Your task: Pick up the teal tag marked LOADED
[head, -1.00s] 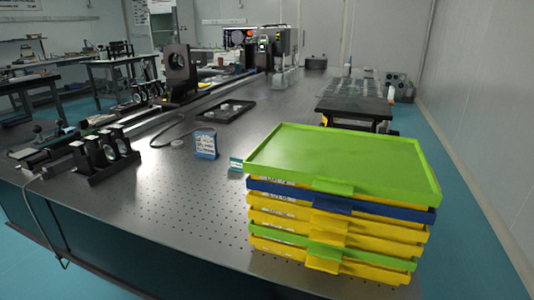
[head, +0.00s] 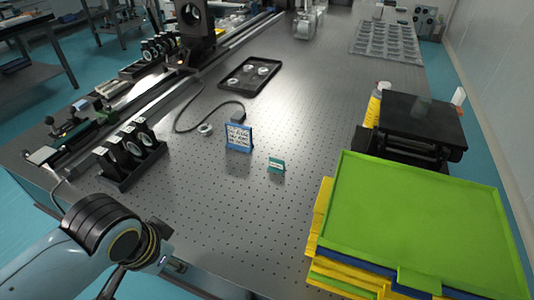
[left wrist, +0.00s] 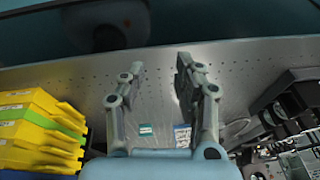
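The small teal tag (head: 276,165) stands on the perforated metal table, just right of a larger blue-framed sign (head: 238,137). Its lettering is too small to read. In the left wrist view the teal tag (left wrist: 146,129) shows between my left gripper's fingers, with the blue sign (left wrist: 182,135) beside it. My left gripper (left wrist: 157,72) is open and empty, its two fingers wide apart. In the head view my left arm shows at the lower left, and its gripper is not clearly seen. My right gripper is in neither view.
A stack of green, yellow and blue trays (head: 430,220) stands at the right front. Behind it is a black stage (head: 420,125). Black optic mounts (head: 130,155) stand at the left, a dark tray (head: 249,75) behind. The table (head: 240,210) is clear around the tag's front.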

